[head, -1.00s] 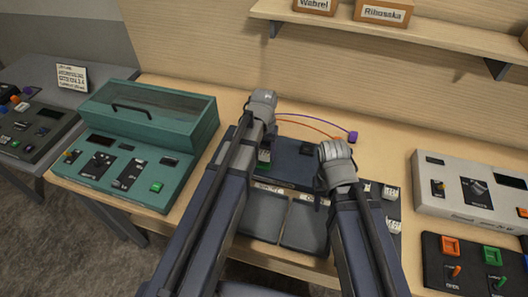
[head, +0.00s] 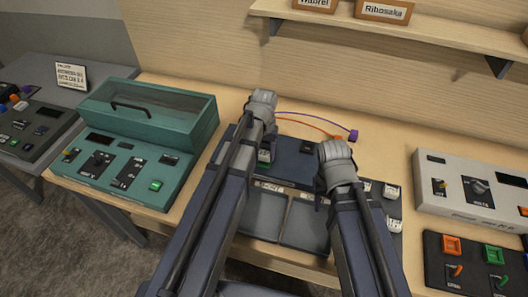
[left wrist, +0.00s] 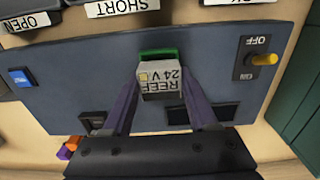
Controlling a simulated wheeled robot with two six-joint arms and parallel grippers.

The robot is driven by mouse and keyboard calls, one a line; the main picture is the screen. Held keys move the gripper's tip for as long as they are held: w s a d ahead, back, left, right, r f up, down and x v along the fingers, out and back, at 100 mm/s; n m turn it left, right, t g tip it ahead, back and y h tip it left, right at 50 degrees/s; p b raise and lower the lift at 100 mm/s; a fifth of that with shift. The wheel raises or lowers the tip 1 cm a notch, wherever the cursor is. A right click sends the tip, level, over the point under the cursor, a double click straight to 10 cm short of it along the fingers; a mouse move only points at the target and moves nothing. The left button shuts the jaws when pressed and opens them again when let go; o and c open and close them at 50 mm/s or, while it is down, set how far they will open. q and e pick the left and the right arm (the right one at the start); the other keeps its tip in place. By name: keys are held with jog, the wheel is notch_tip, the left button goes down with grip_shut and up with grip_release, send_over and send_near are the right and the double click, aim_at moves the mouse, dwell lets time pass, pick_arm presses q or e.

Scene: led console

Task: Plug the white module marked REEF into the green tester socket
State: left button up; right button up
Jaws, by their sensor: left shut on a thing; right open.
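The white module marked REEF 24 V (left wrist: 160,82) sits between the two fingers of my left gripper (left wrist: 160,100), which is shut on it. The module's far end is at the green tester socket (left wrist: 158,53) in the dark blue panel. A green strip of the socket shows beyond the module; I cannot tell whether the module is seated. In the head view my left gripper (head: 266,136) is over the left part of the dark console (head: 292,160), its fingers mostly hidden. My right gripper (head: 322,186) is open over the console's right part.
A switch (left wrist: 257,59) marked ON and OFF is beside the socket. Labelled grey bins (head: 304,226) lie at the console's front. White modules (head: 391,191) stand at its right. A teal case (head: 140,140) stands left, a pale console (head: 470,190) right. Coloured wires end at a purple plug (head: 353,135).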

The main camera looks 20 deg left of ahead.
pick_arm(q)
jog(key=shift+f+b, duration=0.4)
pick_arm(e)
jog(key=shift+f, duration=0.45)
dwell(0.5)
pick_arm(q)
jog(key=o, duration=1.5)
jog(key=shift+c, duration=0.2)
jog(key=shift+o, duration=0.5)
jog(key=shift+r, duration=0.1)
pick_arm(e)
jog(key=shift+r, duration=0.1)
pick_arm(q)
jog(key=shift+r+p, duration=3.45)
jog(key=shift+p, duration=0.1)
pick_arm(e)
notch_tip(320, 180, up, 7)
